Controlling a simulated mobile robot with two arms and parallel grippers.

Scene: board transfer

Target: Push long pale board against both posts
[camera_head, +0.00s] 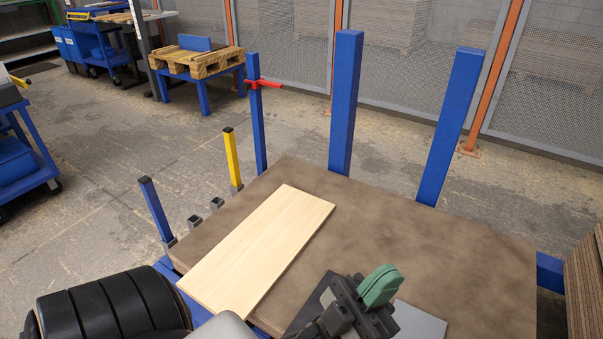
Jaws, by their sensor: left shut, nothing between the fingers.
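The long pale board (262,245) lies flat on a brown tabletop (440,255), running from the near left edge towards the middle. Two thick blue posts stand upright at the table's far edge, a left one (345,105) and a right one (449,128). A strip of bare tabletop separates the board's far end from the left post, and the right post is farther off. My left gripper (379,287), with green fingertips, is shut and empty over the near part of the table, to the right of the board and apart from it. My right gripper is out of view.
A thin blue post with a red clamp (264,83), a yellow post (232,158) and a short blue post (156,207) line the left side. A grey flat piece (420,322) shows beside my gripper. Stacked sheets (585,285) stand at right. The tabletop's right half is clear.

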